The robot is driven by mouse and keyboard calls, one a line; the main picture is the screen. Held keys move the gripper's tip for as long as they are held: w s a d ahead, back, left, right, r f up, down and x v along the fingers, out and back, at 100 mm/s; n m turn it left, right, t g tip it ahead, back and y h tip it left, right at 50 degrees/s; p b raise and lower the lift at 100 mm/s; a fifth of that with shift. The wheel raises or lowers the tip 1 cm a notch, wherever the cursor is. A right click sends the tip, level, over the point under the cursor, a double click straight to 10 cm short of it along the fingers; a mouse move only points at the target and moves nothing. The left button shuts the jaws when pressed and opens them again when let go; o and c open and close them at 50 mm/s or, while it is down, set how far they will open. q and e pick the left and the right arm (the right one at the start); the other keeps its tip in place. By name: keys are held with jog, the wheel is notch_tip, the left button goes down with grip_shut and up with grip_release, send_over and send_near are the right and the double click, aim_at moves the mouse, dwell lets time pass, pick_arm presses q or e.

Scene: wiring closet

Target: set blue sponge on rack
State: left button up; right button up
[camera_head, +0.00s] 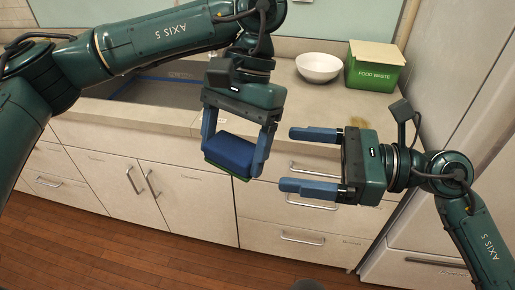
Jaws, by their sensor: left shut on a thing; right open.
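The blue sponge (230,152) has a green underside and is held between the fingers of my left gripper (236,146). My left gripper points down and is shut on it, in front of the counter's edge and above the drawer fronts. My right gripper (312,163) is open and empty, to the right of the sponge, with its fingers pointing left towards it. The two grippers are apart. I cannot make out a rack in this view.
A white bowl (319,67) and a green food waste bin (374,68) stand on the counter (300,100). A sink (150,92) is behind my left arm. Cabinets and drawers (200,198) are below. A tall white appliance (470,60) stands at the right.

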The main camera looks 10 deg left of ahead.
aim_at(251, 148)
jog(key=a, duration=0.8)
jog(key=shift+w+f, duration=0.1)
jog(key=shift+f, duration=0.05)
